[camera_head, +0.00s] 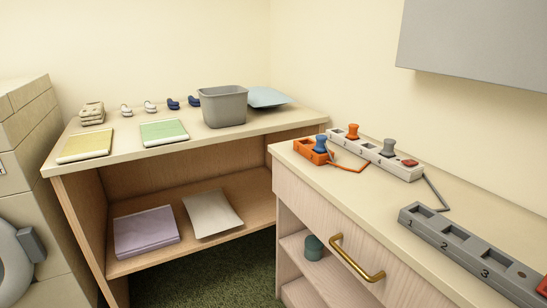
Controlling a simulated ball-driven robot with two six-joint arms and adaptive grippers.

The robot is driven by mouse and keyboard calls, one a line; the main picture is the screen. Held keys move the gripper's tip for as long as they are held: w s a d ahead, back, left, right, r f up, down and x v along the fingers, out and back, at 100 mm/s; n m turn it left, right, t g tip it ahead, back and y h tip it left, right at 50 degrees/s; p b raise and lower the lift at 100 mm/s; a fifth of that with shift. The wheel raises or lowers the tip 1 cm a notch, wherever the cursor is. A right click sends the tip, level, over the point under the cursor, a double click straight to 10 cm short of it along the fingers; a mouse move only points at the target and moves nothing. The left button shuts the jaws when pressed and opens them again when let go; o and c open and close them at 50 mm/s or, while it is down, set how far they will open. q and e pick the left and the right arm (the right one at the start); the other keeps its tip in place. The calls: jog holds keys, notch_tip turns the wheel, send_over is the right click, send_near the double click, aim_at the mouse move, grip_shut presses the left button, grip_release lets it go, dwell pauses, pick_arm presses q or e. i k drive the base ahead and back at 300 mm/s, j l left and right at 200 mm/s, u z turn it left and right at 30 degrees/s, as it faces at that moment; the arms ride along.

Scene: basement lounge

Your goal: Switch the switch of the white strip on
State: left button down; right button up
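The white strip (373,159) lies on the top of the right-hand cabinet, near the wall. It carries an orange plug (353,131) and a grey plug (389,147). A red switch (409,162) sits at its right end; I cannot tell which way it is set. A grey cord (435,191) runs from that end toward the front. Neither of my grippers shows in the head view.
A small orange strip (309,151) with a blue plug (320,142) lies left of the white strip. A numbered dark grey strip (465,251) lies in front. A brass handle (352,259) juts from the cabinet. A grey panel (475,40) hangs above. A grey bin (223,106) stands on the left-hand shelf unit.

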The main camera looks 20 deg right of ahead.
aim_at(409, 162)
jog(key=z, duration=1.6)
jog(key=i+j+z, duration=0.1)
jog(key=z, duration=0.2)
